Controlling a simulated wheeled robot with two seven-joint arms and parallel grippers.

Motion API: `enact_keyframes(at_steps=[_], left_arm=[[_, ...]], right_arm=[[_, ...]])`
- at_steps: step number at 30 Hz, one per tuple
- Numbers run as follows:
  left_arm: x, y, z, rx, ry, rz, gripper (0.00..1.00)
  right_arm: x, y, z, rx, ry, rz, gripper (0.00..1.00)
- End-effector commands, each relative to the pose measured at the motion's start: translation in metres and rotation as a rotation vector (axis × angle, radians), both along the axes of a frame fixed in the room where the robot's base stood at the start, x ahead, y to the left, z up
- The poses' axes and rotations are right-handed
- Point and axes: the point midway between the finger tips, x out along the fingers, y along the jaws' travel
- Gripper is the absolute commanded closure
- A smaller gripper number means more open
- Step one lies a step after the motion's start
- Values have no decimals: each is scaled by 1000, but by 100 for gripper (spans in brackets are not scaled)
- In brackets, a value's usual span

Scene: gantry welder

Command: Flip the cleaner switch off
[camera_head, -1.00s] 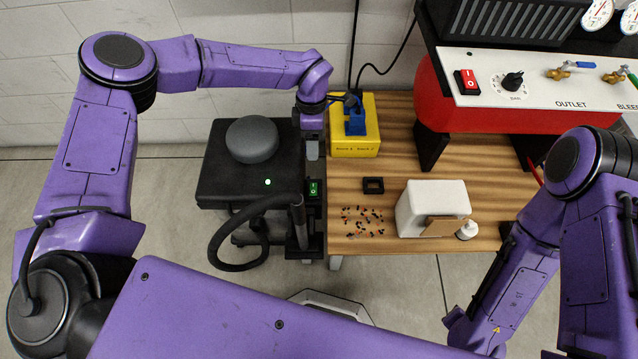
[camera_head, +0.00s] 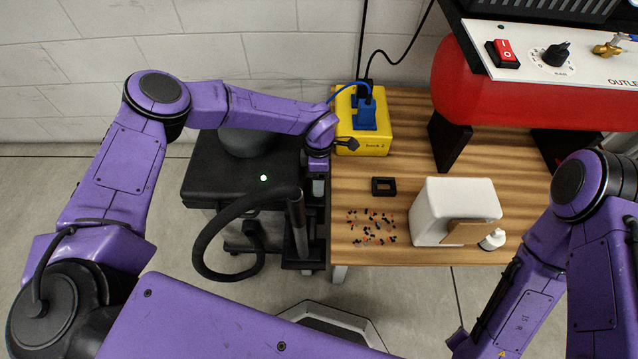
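My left gripper (camera_head: 318,186) points down over the cleaner's right side, beside the upright black tube (camera_head: 299,225) and the table's left edge. The green rocker switch is hidden now, apparently behind the gripper. Whether the gripper touches it, or is open or shut, I cannot tell. My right arm is at the right; its gripper is out of view.
A wooden table (camera_head: 400,255) carries a yellow power box (camera_head: 374,143) with a blue plug, a small black frame (camera_head: 384,186), scattered small parts (camera_head: 371,226), a white container (camera_head: 440,205) and a small white bottle (camera_head: 492,239). A red tank (camera_head: 480,95) with a control panel stands behind.

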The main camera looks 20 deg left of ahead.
Motion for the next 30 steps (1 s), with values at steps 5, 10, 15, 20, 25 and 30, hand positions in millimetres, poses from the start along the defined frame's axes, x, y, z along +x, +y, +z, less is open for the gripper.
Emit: enact_keyframes(at_steps=[5,10,15,20,25,30], left_arm=[[-3,-1,-16,0,0,0,36],[-3,0,-16,-1,-1,0,36],[-3,0,-16,-1,0,0,69],[-3,0,-16,1,-5,0,77],[-7,-1,-10,35,-106,-4,77],[-11,-2,-13,78,-256,-6,77]], right_arm=[[0,0,-2,0,0,0,57],[0,0,-2,0,0,0,57],[0,0,-2,0,0,0,57],[0,0,-1,0,0,0,57],[0,0,16,0,0,0,57],[0,0,25,0,0,0,57]])
